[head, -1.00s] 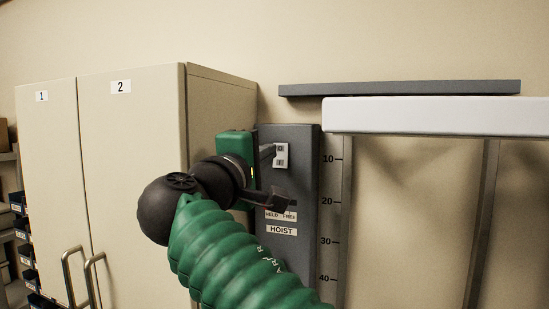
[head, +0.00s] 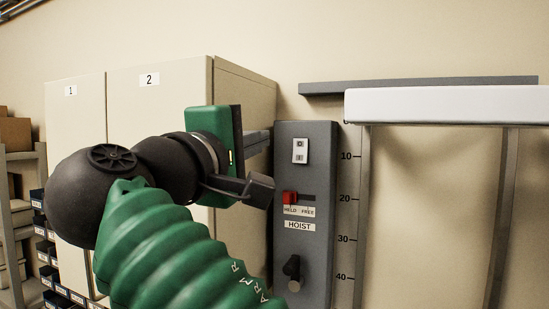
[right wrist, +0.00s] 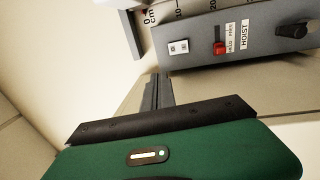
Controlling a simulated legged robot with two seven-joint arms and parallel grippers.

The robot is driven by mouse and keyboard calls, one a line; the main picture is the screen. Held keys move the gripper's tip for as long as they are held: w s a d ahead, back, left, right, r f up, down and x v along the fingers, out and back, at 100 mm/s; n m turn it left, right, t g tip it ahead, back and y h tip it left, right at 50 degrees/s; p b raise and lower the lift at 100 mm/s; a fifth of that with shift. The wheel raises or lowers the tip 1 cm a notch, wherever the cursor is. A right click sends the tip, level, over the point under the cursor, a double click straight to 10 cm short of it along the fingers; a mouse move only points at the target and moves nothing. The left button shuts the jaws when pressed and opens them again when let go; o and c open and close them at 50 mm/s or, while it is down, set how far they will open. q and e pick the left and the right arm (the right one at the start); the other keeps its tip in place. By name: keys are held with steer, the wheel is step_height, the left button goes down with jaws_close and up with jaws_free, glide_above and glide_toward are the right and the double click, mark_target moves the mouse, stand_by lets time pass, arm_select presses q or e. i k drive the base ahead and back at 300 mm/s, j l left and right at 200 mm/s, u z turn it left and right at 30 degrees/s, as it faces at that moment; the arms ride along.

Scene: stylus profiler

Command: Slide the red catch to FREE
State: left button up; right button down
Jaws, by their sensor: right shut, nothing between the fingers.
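The red catch (head: 289,197) sits at the left end of a short dark slot on the grey hoist panel (head: 322,262). It is above the word HELD; FREE is at the slot's right end. The catch also shows in the right wrist view (right wrist: 219,48). My right gripper (head: 264,138) is shut and empty, left of the panel and higher than the catch, apart from it. Its fingers also show in the right wrist view (right wrist: 157,90), pointing toward the panel. My left gripper is not in view.
A white two-button switch (head: 300,151) is above the catch and a black knob (head: 292,272) below it. A scale runs along the panel's right side, under a white beam (head: 450,104). A beige cabinet (head: 240,95) stands close behind my right gripper.

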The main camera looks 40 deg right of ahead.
mark_target(289, 197)
steer(key=z, duration=1.45)
